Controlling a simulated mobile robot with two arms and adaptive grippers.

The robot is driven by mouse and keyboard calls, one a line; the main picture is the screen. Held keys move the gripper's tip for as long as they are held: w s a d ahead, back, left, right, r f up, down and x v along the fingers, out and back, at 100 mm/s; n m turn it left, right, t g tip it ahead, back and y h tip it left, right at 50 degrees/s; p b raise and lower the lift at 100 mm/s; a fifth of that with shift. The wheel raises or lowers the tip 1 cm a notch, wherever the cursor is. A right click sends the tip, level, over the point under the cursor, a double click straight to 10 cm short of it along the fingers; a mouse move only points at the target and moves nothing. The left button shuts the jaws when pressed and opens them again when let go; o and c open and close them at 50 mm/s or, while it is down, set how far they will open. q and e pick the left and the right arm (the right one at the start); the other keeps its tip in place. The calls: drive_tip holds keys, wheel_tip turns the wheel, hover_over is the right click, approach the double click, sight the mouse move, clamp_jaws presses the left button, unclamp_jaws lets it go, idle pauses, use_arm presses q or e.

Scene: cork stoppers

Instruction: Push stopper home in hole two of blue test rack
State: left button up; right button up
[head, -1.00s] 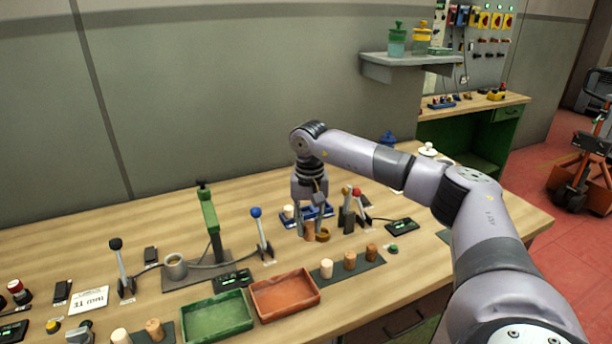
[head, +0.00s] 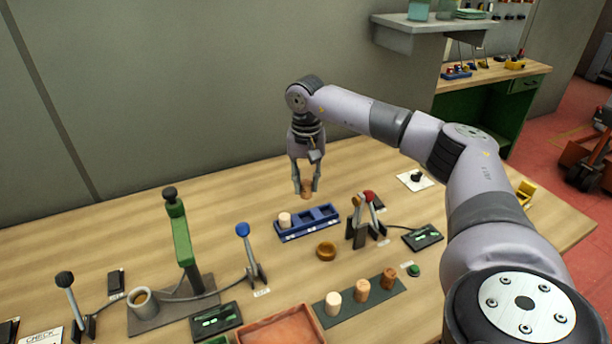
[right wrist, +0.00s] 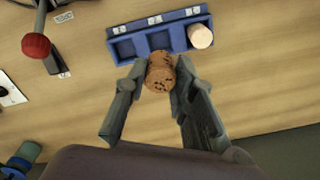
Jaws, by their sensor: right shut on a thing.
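The blue test rack (head: 309,231) stands on the table with three compartments in a row. A pale stopper (head: 285,219) sits in its left end compartment; the middle and right ones look empty. In the right wrist view the rack (right wrist: 125,31) is turned about, with the pale stopper (right wrist: 200,36) at its right end. My right gripper (head: 306,190) is shut on a speckled brown cork stopper (right wrist: 160,72). In the head view it holds the stopper above the table on the rack's far side, apart from the rack. My left gripper is not in view.
A round brown dish (head: 326,251) lies in front of the rack. A red-knobbed lever (head: 367,215) stands close at its right, a blue-knobbed lever (head: 250,255) at its left. Several stoppers stand on a dark mat (head: 345,313). The table behind the rack is clear.

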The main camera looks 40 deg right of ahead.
sight(307, 199)
drive_tip(key=shift+f, duration=0.3)
drive_tip(key=shift+f+b, duration=0.6)
drive_tip(key=shift+b, duration=0.05)
wheel_tip(307, 199, down, 3)
drive_tip(key=shift+b, duration=1.25)
drive_tip(key=shift+f+b, duration=0.55)
drive_tip(key=shift+f, duration=0.25)
drive_tip(key=shift+f+b, duration=0.55)
drive_tip(key=shift+f, duration=0.75)
